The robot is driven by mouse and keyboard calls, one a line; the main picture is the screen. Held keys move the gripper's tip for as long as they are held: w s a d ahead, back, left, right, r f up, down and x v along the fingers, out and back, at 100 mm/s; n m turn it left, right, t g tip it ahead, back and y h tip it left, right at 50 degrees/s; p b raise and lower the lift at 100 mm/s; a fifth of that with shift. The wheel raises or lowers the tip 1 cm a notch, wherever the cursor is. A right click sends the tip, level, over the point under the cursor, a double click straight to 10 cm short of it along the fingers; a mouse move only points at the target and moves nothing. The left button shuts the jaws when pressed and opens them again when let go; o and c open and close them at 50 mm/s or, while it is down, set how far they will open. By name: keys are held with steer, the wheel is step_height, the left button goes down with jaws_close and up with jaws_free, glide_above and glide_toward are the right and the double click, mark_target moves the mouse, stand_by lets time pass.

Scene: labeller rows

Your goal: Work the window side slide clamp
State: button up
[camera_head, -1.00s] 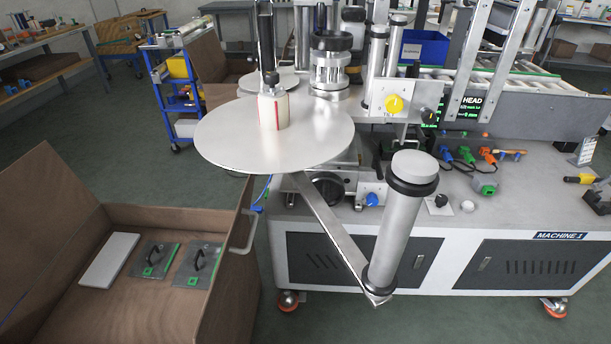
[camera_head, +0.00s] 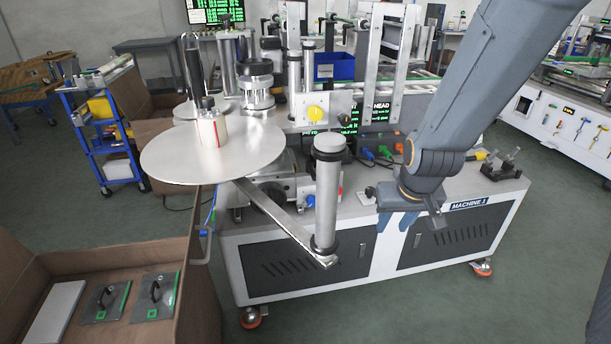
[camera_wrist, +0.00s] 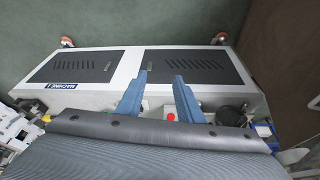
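The labeller marked MACHINE 1 (camera_head: 468,204) stands in the middle of the head view. Small coloured handles sit on its bench top, including a green one (camera_head: 384,151) and an orange one (camera_head: 399,147). A blue knob (camera_head: 311,201) is near the front. I cannot tell which part is the window side slide clamp. My gripper (camera_head: 397,222) hangs at the front edge of the bench. In the wrist view, the fingers of my gripper (camera_wrist: 161,76) are apart with nothing held between them. My arm hides part of the bench top.
A large disc (camera_head: 175,160) and a roller post (camera_head: 328,190) rise at the labeller's left. A black fixture (camera_head: 500,166) stands on its right end. A red button (camera_wrist: 171,116) shows near my fingers. A brown crate (camera_head: 205,290) holds plates at lower left. Floor is clear in front.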

steer(key=w+a+f+n+t+y+p, duration=0.1)
steer(key=w+a+f+t, duration=0.15)
steer(key=w+a, duration=0.45)
steer(key=w+a+f+n+t+y, duration=0.15)
steer(key=w+t, duration=0.25)
steer(key=w, duration=0.8)
steer(key=n+t+y+p, duration=0.2)
steer(key=t, duration=0.5)
glide_toward(310, 167)
steer(key=x, duration=0.6)
steer(key=shift+w+d+f, duration=0.15)
steer(key=shift+w+f, duration=0.2)
steer(key=shift+f, duration=0.05)
jaws_close()
